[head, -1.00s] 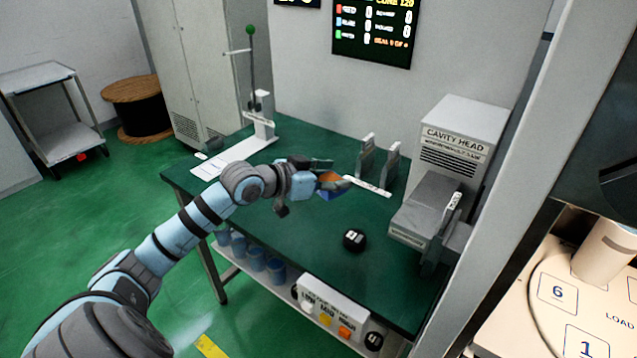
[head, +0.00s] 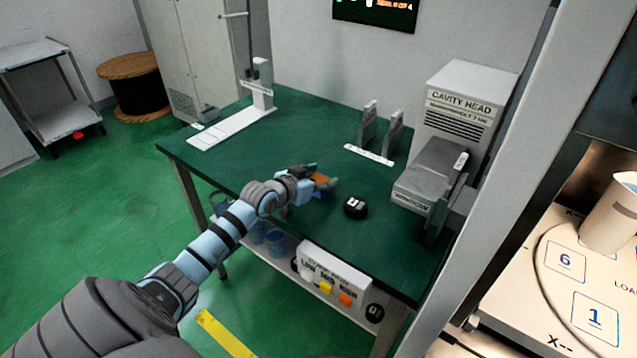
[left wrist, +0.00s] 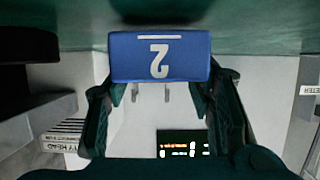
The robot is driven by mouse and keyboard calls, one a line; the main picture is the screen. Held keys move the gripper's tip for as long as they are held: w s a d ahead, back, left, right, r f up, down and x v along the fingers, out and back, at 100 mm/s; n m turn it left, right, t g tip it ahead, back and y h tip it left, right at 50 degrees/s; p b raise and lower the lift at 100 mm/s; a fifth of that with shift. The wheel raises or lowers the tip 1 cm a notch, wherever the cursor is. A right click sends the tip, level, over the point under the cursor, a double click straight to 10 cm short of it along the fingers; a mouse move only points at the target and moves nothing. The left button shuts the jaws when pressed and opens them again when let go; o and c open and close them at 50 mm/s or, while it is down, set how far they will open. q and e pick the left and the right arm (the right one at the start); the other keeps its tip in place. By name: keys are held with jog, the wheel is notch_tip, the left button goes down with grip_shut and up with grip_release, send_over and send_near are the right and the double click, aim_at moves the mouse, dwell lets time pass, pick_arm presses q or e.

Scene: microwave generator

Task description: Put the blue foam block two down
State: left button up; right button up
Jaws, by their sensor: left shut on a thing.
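The blue foam block two (left wrist: 160,57) fills the upper middle of the left wrist view, with a white 2 and a bar that appear upside down. My left gripper (left wrist: 160,90) is shut on it, one dark finger at each side. In the head view my left gripper (head: 322,181) is low over the green table (head: 290,235), left of the black round object. The block is mostly hidden there by the gripper, and an orange patch shows between the fingers. I cannot tell whether the block touches the table. My right gripper is not in view.
A black round object (head: 355,207) lies close to the right of the gripper. The cavity head unit (head: 455,125) stands at the table's right, two grey uprights (head: 380,130) at the back. A button panel (head: 334,278) is on the front edge. Table space behind the gripper is clear.

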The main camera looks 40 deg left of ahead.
pick_arm(q)
jog(key=shift+f, duration=0.4)
jog(key=shift+r, duration=0.1)
jog(key=shift+o, duration=1.2)
jog(key=o, duration=0.5)
jog(key=shift+c, duration=0.2)
jog(key=shift+s+r, duration=0.1)
jog(key=p+v, duration=0.2)
jog(key=v, duration=0.1)
jog(key=p+v, duration=0.3)
jog(key=v, duration=0.1)
jog(key=p+v, duration=0.2)
jog(key=v, duration=0.2)
jog(key=shift+r, duration=0.3)
jog(key=shift+s+p, duration=0.4)
jog(key=shift+p, duration=0.1)
jog(key=shift+f, duration=0.15)
